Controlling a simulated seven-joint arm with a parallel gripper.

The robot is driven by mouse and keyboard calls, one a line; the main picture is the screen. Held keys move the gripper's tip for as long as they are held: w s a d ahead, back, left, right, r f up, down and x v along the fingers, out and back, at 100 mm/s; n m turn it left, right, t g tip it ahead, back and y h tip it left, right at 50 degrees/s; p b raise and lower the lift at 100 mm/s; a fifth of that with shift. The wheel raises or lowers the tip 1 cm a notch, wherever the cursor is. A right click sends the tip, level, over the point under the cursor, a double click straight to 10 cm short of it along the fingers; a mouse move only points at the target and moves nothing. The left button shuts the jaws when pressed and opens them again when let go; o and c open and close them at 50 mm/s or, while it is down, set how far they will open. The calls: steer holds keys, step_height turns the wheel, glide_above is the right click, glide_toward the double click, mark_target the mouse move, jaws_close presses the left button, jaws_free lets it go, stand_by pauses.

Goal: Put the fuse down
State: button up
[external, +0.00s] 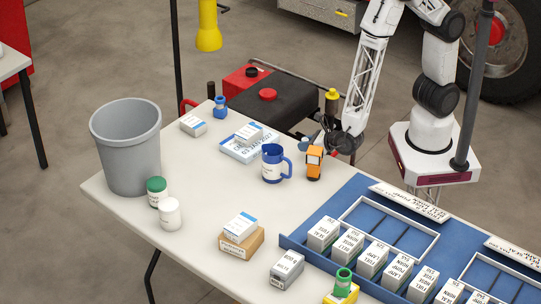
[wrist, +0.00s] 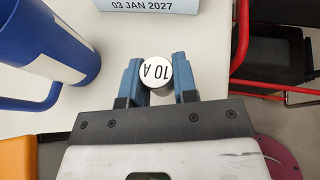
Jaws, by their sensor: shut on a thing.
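The fuse (wrist: 157,72) is a small cylinder with a white end face marked "10 A". In the wrist view it sits between the two blue fingers of my gripper (wrist: 157,80), which are shut on it. In the external view my gripper (external: 322,139) is over the back edge of the white table, just behind the orange device and right of the blue mug. I cannot make out the fuse in the external view. How high it is above the table is hard to tell.
The blue mug (external: 272,164) and orange device (external: 314,162) stand close by. A dated box (external: 248,146) lies left of the mug. A blue rack (external: 345,259) of several boxes fills the right. A grey bin (external: 128,150) stands left. The table's middle (external: 205,190) is bare.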

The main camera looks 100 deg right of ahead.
steer(key=shift+w+a, duration=0.1)
steer(key=shift+w, duration=0.4)
steer(key=shift+f, duration=0.2)
steer(key=shift+f, duration=1.65)
steer(key=shift+f, duration=0.1)
steer(key=o, duration=0.9)
steer(key=shift+v, duration=6.1)
steer(key=shift+w+r, duration=0.1)
steer(key=shift+r, duration=0.1)
